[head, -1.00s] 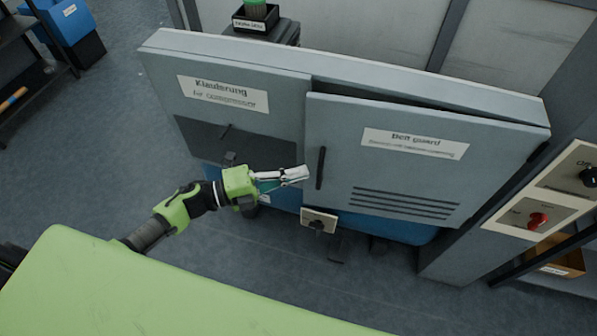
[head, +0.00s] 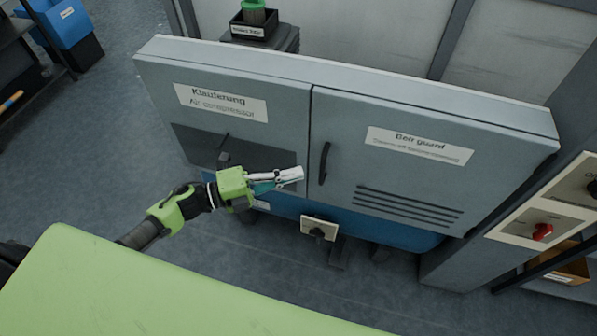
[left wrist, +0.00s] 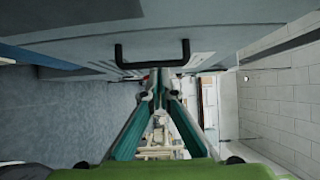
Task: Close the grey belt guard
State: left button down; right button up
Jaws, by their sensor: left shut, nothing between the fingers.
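The grey belt guard (head: 425,175) is the right-hand door on the front of the grey cabinet, with a "Belt guard" label and slots. In the head view it looks flush with the cabinet front, with no gap along its top edge. Its black handle (head: 324,163) is near its left edge. My left gripper (head: 298,175) is shut and empty, just left of the handle and apart from it. In the left wrist view the handle (left wrist: 152,64) shows beyond the closed fingertips (left wrist: 158,75). My right gripper is not in view.
The left door (head: 215,130) carries a "Klauzierung"-like label and is beside the guard. A panel with a red knob (head: 541,232) stands at the right. A small plate with a black knob (head: 319,228) is below the guard. A black box (head: 254,25) stands behind the cabinet.

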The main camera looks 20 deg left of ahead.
pick_arm(q)
jog(key=v, duration=1)
jog(key=shift+s, duration=0.2)
